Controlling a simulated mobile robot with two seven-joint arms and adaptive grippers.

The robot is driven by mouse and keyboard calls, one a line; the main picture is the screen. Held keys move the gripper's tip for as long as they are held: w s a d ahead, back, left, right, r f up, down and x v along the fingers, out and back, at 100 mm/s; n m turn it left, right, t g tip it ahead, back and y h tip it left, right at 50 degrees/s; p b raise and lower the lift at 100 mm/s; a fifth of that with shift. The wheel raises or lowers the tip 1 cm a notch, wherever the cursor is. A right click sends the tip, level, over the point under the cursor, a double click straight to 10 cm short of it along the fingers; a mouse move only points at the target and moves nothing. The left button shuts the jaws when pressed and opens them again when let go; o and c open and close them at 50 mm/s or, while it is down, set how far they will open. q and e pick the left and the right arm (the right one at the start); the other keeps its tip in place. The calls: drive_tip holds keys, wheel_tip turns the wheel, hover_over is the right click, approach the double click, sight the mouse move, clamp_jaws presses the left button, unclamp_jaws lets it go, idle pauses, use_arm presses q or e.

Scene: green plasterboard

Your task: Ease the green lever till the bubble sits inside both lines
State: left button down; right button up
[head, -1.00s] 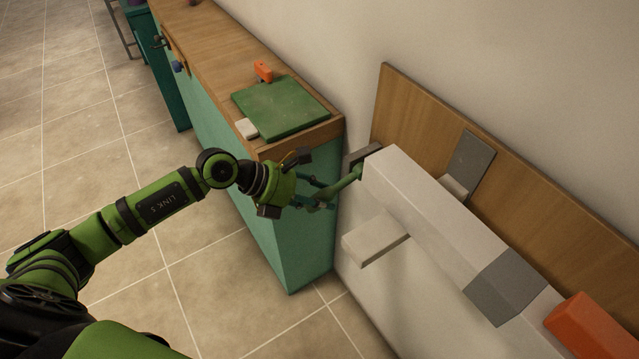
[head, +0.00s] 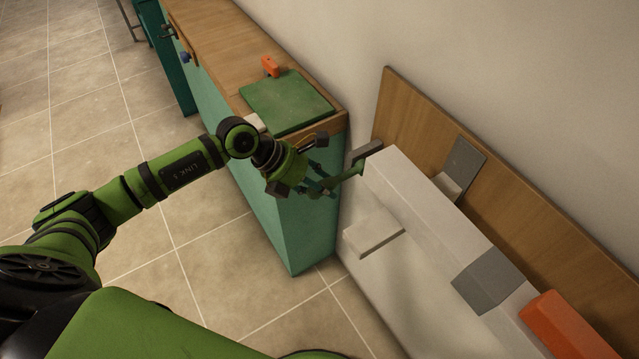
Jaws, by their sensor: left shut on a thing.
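The lever slants slightly upward to the right in the picture. I cannot make out a bubble or its two lines in this view. My right gripper is not in view.
A teal cabinet with a wooden top (head: 215,40) stands behind the gripper, bearing a green board (head: 285,103) and an orange object (head: 269,66). A white slab (head: 372,232), grey block (head: 490,279) and orange block (head: 560,325) sit on or by the white box.

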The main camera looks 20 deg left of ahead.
use_arm(q)
drive_tip(key=c, duration=0.7)
unclamp_jaws()
drive_tip(key=shift+r, duration=0.1)
drive_tip(key=shift+a+r, duration=0.15)
drive_tip(key=v, duration=1.1)
drive_tip(key=shift+s+a+r, duration=0.1)
drive_tip(key=shift+s+r, duration=0.05)
drive_tip(key=shift+r, duration=0.1)
